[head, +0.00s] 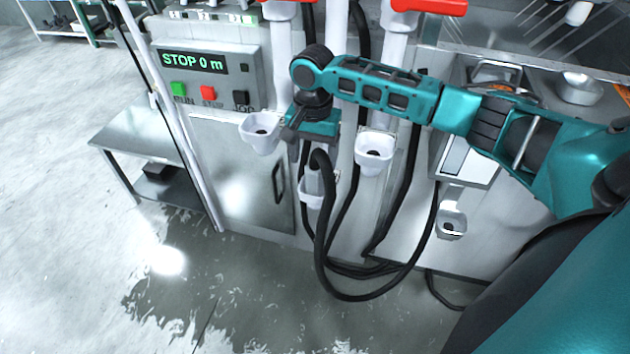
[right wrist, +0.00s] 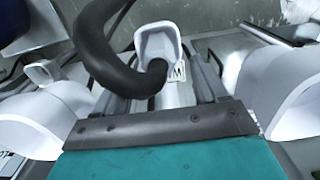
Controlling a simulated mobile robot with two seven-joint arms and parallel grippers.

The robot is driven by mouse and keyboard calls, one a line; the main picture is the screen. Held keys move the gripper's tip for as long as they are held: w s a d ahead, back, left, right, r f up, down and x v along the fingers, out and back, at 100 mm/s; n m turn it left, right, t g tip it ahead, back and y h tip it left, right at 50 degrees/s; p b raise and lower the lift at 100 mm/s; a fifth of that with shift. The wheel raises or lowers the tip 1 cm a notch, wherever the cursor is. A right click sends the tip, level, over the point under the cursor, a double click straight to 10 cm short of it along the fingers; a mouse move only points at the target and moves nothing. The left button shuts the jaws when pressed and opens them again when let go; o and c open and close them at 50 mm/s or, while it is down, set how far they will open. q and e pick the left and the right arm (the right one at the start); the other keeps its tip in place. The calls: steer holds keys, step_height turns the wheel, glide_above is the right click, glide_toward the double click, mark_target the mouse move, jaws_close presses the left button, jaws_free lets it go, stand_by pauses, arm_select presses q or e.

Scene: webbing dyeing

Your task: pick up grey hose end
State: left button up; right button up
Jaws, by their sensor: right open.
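The grey hose end (head: 313,182) stands in a white cup-shaped holder (head: 311,195) on the machine front, its dark hose arching over the top and hanging in a loop. In the right wrist view the dark hose (right wrist: 100,45) curves down into the white holder (right wrist: 158,38), whose tag shows an M. My right gripper (head: 309,153) is open and points down just above and around the hose end; contact cannot be told. In the right wrist view the holder lies just beyond its fingers (right wrist: 172,92). My left gripper is not in view.
Further dark hoses hang nearby. A control panel (head: 206,75) reads STOP 0 m. A metal table (head: 130,130) stands left. The floor in front is wet and clear.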

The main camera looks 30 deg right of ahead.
mark_target(315, 167)
step_height(315, 167, down, 6)
steer(key=shift+d+f+b, duration=0.1)
steer(key=shift+d+b, duration=0.05)
steer(key=shift+b, duration=0.3)
steer(key=shift+c, duration=0.5)
steer(key=c, duration=1.2)
